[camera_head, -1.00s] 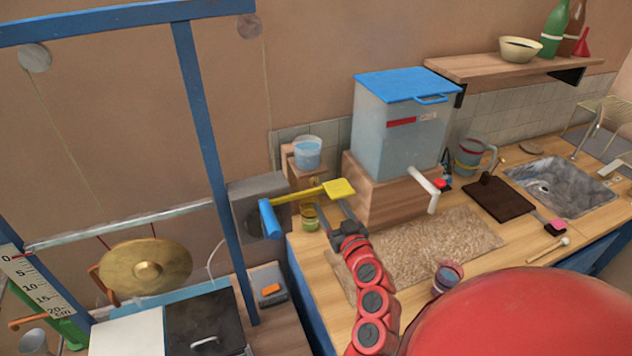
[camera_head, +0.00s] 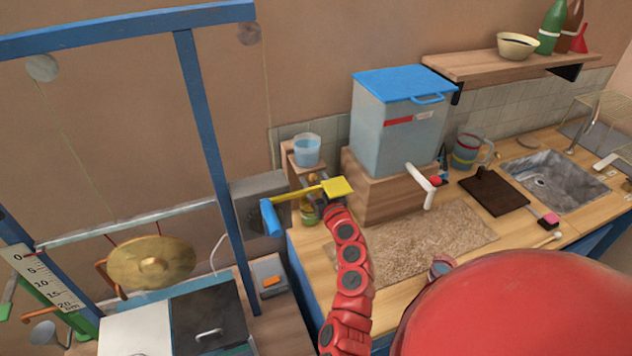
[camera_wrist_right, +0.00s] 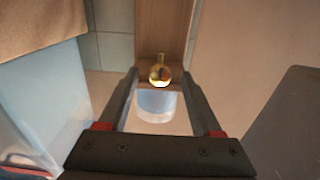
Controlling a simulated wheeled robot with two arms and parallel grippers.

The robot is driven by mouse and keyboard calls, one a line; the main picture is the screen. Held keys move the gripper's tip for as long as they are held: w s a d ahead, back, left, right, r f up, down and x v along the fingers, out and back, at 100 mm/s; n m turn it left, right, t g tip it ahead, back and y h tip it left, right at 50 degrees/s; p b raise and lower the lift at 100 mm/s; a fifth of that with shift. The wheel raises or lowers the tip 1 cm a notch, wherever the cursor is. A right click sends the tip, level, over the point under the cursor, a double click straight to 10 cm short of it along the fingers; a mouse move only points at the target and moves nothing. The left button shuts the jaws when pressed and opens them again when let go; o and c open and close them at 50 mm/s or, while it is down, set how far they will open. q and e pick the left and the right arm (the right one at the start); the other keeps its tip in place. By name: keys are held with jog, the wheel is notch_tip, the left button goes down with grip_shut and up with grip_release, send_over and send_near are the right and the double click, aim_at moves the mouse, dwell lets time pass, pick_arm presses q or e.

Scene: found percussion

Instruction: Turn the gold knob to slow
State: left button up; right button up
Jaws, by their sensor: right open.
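The gold knob (camera_wrist_right: 159,72) is on the wooden stand. In the right wrist view it has a rounded body and a narrow stem. In the head view the knob (camera_head: 313,178) shows small, just above the yellow paddle. My right gripper (camera_wrist_right: 160,78) is open, with one finger on each side of the knob in the picture. I cannot tell whether the fingers touch it. In the head view the paddle and my red right arm hide most of this gripper. I see no slow mark. My left gripper is out of view.
The yellow paddle (camera_head: 337,188) with a blue end crosses in front of the stand. A clear cup of water (camera_head: 306,150) is on top of the stand. The blue-lidded tank (camera_head: 392,135) stands close on the right. A brass gong (camera_head: 150,262) hangs at left.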

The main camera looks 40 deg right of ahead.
grip_shut()
jog(key=shift+m, duration=0.3)
jog(key=m+b, duration=0.2)
jog(key=m, duration=0.1)
jog(key=shift+b, duration=0.3)
jog(key=m+b, duration=0.1)
jog(key=m, duration=0.4)
jog(key=shift+f+b, duration=0.1)
jog(key=shift+b, duration=0.25)
jog(key=m+b, duration=0.1)
jog(key=m, duration=0.3)
jog(key=shift+m, duration=0.3)
jog(key=m, duration=0.4)
jog(key=shift+m+b, duration=0.3)
